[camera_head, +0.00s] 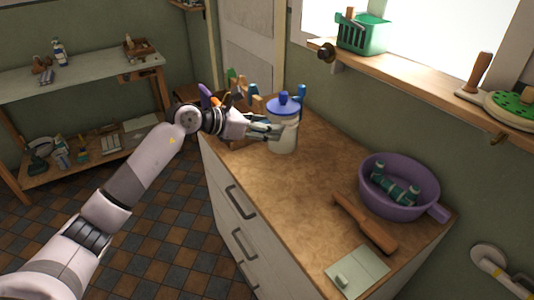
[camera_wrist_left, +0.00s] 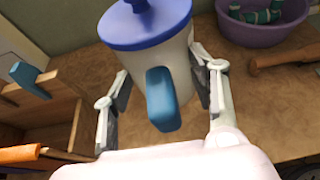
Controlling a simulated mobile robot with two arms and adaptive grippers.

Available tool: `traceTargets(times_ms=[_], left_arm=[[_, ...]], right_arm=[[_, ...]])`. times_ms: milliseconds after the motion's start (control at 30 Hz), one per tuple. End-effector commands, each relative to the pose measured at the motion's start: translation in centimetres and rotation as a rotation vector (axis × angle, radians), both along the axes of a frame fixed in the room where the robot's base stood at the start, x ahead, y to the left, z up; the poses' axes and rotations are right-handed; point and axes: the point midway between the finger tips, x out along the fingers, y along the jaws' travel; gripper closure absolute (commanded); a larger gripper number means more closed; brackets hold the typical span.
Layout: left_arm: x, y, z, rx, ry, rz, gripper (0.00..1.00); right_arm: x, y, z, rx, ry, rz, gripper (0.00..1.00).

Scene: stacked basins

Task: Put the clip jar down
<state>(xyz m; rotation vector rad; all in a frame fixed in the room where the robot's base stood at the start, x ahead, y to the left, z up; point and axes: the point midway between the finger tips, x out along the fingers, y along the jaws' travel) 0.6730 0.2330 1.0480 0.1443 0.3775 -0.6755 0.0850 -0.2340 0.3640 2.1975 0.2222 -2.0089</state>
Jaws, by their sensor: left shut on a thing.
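The clip jar (camera_head: 283,133) is white with a blue lid and stands upright at the back left part of the wooden counter top (camera_head: 290,195). I cannot tell whether its base touches the counter or is slightly above it. My left gripper (camera_head: 272,131) reaches in from the left and is shut on the jar's side. In the left wrist view the jar (camera_wrist_left: 178,58) fills the space between the two fingers (camera_wrist_left: 160,92), with its blue clip facing the camera. My right gripper is in neither view.
A wooden caddy (camera_wrist_left: 50,112) with tools is beside the jar. The counter's middle is clear.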

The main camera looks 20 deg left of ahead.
Motion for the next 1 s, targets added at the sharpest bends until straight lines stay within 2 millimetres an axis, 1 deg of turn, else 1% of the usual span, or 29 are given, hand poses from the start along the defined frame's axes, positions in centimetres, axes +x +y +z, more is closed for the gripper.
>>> traceTargets(times_ms=[33,100,200,367,600,733,1000], left_arm=[[0.0,0.0,-1.2,-0.004,0.003,0.001,0.94],[0.0,0.0,-2.6,-0.005,0.001,0.002,0.94],[0.0,0.0,-4.2,-0.004,0.000,0.002,0.94],[0.0,0.0,-5.3,-0.003,-0.004,0.000,0.94],[0.0,0.0,-8.7,-0.005,0.000,0.002,0.94],[0.0,0.0,-9.5,-0.003,-0.004,0.001,0.94],[0.0,0.0,-9.6,-0.002,-0.005,0.000,0.94]], right_arm=[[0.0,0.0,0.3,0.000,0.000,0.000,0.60],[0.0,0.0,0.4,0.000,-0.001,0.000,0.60],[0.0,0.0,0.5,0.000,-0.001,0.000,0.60],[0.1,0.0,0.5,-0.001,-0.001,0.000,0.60],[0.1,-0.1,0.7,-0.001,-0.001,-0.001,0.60],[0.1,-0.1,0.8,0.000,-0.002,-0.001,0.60],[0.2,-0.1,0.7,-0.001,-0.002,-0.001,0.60]])
